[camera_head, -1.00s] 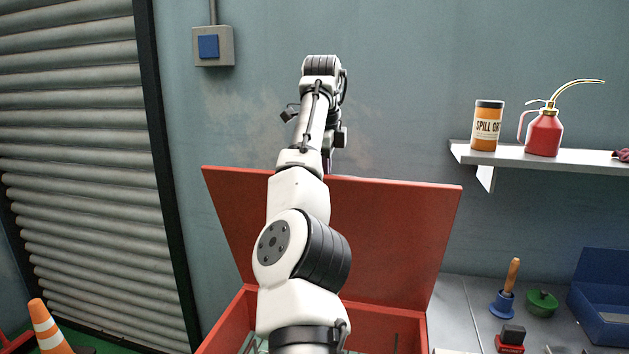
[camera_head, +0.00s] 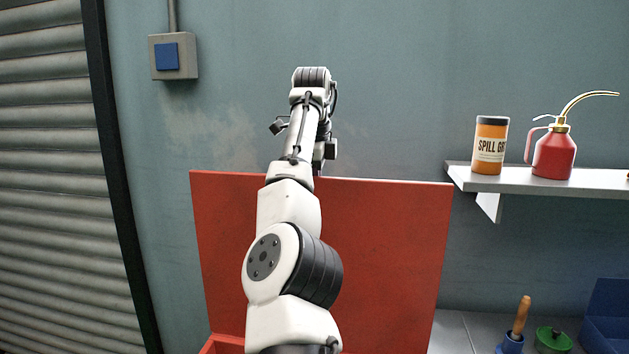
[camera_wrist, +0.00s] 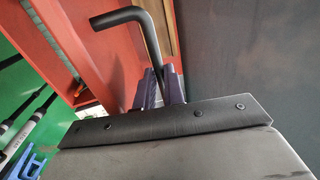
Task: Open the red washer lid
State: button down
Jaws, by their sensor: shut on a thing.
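The red washer lid (camera_head: 385,255) stands raised, close to upright, above the red washer body (camera_head: 225,345), whose edge only just shows at the bottom of the head view. My arm crosses in front of the lid and reaches over its top edge. My gripper is hidden in the head view. In the wrist view, my gripper's dark purple fingers (camera_wrist: 161,88) are shut on a black bent bar handle (camera_wrist: 152,42). Red panels show beside and behind the handle.
A shelf (camera_head: 545,181) at right holds an orange tin (camera_head: 490,146) and a red oil can (camera_head: 554,155). A grey bench with a wooden-handled tool (camera_head: 521,318) and a green item (camera_head: 553,340) lies below. A wall switch box (camera_head: 173,57) and shutter (camera_head: 40,180) are at left.

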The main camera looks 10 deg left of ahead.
jog(key=shift+f, duration=0.5)
jog(key=c, duration=1.8)
grip_release()
jog(key=shift+c, duration=0.2)
jog(key=o, duration=0.4)
jog(key=shift+w+f, duration=0.1)
jog(key=shift+w, duration=0.2)
jog(key=shift+c, duration=0.2)
jog(key=shift+s+r, duration=0.15)
jog(key=shift+r, duration=0.1)
jog(key=p+v, duration=0.4)
jog(key=v, duration=0.3)
jog(key=shift+r, duration=0.3)
